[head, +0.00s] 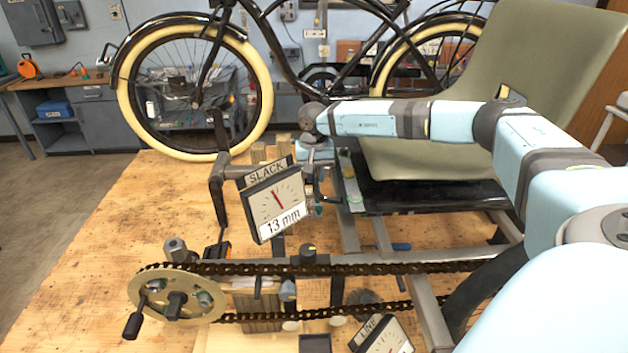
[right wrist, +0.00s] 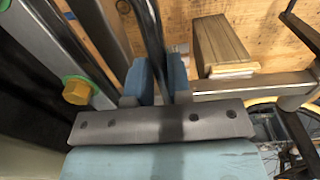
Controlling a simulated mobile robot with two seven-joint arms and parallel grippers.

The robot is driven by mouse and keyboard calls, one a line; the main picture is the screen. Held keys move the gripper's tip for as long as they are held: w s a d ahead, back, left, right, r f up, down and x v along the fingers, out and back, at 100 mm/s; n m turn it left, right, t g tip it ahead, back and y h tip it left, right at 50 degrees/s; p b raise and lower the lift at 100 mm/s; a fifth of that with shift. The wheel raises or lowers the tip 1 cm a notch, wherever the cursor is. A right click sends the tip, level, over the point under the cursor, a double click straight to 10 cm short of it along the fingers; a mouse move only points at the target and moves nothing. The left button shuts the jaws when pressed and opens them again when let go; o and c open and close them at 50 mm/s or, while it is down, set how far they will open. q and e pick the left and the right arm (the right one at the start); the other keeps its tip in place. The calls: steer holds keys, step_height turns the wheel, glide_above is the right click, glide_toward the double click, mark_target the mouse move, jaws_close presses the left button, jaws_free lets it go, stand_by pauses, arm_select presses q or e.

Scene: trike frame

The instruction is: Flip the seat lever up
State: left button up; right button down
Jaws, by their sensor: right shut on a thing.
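The olive seat (head: 545,75) stands on a black base over the trike frame's grey rails, right of centre in the head view. My right gripper (head: 316,178) reaches down beside the seat's left side, partly hidden behind the slack gauge. In the right wrist view, my right gripper's blue fingers (right wrist: 157,72) are shut on a slim dark bar, which looks like the seat lever (right wrist: 150,28). The bar runs up between the fingers; its far end is out of the picture. The lever cannot be made out in the head view. My left gripper is not in view.
A slack gauge (head: 275,208) reading 13 mm stands before the gripper. A chain (head: 330,268) runs from a chainring with a crank (head: 175,297). A line gauge (head: 385,337) sits at the front. In the wrist view, a wooden block (right wrist: 222,45) is nearby. The bench's left side is clear.

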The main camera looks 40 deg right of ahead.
steer(key=shift+s+d+r+t+y+b, duration=0.15)
steer(key=shift+d+r+t+y+b, duration=0.1)
steer(key=shift+r+t+y+b, duration=0.3)
steer(key=shift+s+d+r+t+y+b, duration=0.15)
steer(key=shift+d+r+t+y+b, duration=0.1)
steer(key=shift+y+b, duration=0.35)
steer(key=shift+s+d+r+t+y+b, duration=0.1)
steer(key=shift+s+r+t+y+b, duration=0.15)
steer(key=shift+r+b, duration=0.3)
steer(key=shift+w+t, duration=0.1)
steer(key=shift+t, duration=0.15)
steer(key=shift+r, duration=0.15)
steer(key=c, duration=1.1)
jaws_free()
steer(key=shift+o, duration=0.2)
steer(key=b+v, duration=0.2)
steer(key=v, duration=1.1)
steer(key=shift+d+r, duration=0.3)
steer(key=shift+r, duration=0.05)
